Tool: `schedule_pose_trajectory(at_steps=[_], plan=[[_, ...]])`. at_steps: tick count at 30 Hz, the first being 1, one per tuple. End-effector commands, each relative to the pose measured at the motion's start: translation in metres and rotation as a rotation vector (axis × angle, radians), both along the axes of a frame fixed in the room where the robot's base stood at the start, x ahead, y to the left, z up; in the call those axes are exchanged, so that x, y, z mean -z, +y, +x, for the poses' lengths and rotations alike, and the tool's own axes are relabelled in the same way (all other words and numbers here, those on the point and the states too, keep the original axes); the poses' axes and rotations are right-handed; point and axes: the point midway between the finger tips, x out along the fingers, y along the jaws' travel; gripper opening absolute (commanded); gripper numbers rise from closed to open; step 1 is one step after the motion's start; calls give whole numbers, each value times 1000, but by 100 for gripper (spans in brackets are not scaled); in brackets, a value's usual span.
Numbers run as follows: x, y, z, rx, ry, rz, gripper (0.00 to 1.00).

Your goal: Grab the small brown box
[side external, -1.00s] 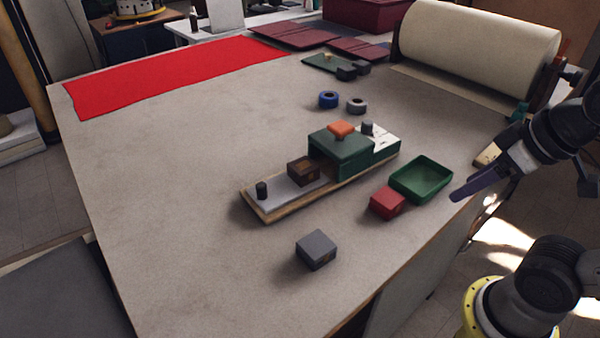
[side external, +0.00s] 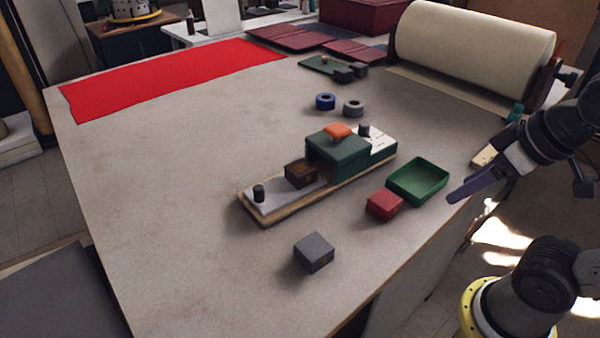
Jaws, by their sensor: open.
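The small brown box (side external: 301,174) sits on a long wooden board (side external: 268,217) with a grey top, left of a larger green box (side external: 338,155). My gripper (side external: 470,190) is at the right edge of the table, beyond the green tray and well apart from the brown box. Its purple finger points left and down; nothing shows in its grip. The second finger cannot be made out clearly.
A green tray (side external: 419,181) and a red box (side external: 384,204) stand between my gripper and the board. A grey box (side external: 314,252) stands in front.

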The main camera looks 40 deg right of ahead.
Motion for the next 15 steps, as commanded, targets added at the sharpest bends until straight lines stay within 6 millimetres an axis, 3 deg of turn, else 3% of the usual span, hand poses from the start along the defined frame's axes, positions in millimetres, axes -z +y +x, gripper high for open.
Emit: schedule_pose_trajectory(at_steps=[1,6,15], plan=[[0,0,0,0,0,0,72],[0,0,0,0,0,0,100],[0,0,0,35,2,19,100]])
